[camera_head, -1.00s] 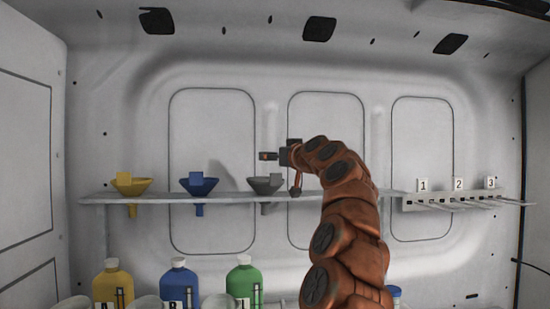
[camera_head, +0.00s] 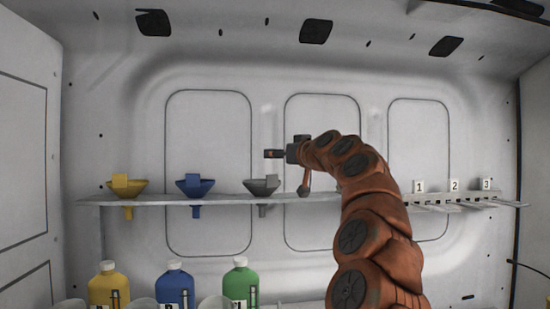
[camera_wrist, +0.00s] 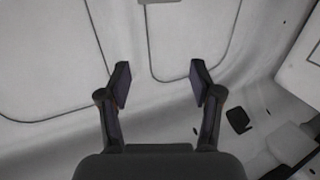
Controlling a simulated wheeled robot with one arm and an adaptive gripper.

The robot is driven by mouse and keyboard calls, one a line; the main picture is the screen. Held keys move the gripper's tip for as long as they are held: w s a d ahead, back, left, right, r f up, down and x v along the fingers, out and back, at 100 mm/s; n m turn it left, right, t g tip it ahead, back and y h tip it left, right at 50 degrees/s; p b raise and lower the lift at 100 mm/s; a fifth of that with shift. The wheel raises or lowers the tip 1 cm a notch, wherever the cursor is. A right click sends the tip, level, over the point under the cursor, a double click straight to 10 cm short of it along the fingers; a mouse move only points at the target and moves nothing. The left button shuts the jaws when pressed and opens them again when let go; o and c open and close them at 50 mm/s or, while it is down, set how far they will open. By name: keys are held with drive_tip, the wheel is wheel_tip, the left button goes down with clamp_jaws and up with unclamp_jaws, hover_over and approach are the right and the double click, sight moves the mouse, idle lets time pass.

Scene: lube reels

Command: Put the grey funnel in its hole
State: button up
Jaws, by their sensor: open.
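The grey funnel (camera_head: 262,186) sits upright on the shelf, right of the blue one, with its spout showing below the shelf, so it appears to be seated in a hole. My gripper (camera_head: 270,154) is above the funnel, pointing left, apart from it. In the wrist view my gripper (camera_wrist: 160,82) has its two fingers spread with nothing between them; only the pale wall shows there, and the funnel is not in that view.
The shelf (camera_head: 225,199) also holds a yellow funnel (camera_head: 127,187) and a blue funnel (camera_head: 195,187). A numbered rack (camera_head: 470,199) is at the right. Yellow (camera_head: 108,288), blue (camera_head: 174,286) and green (camera_head: 240,285) bottles stand below. The wall above the shelf is clear.

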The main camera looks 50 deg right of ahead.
drive_tip(key=b+v, duration=0.1)
drive_tip(key=v, duration=0.6)
drive_tip(key=shift+a, duration=0.1)
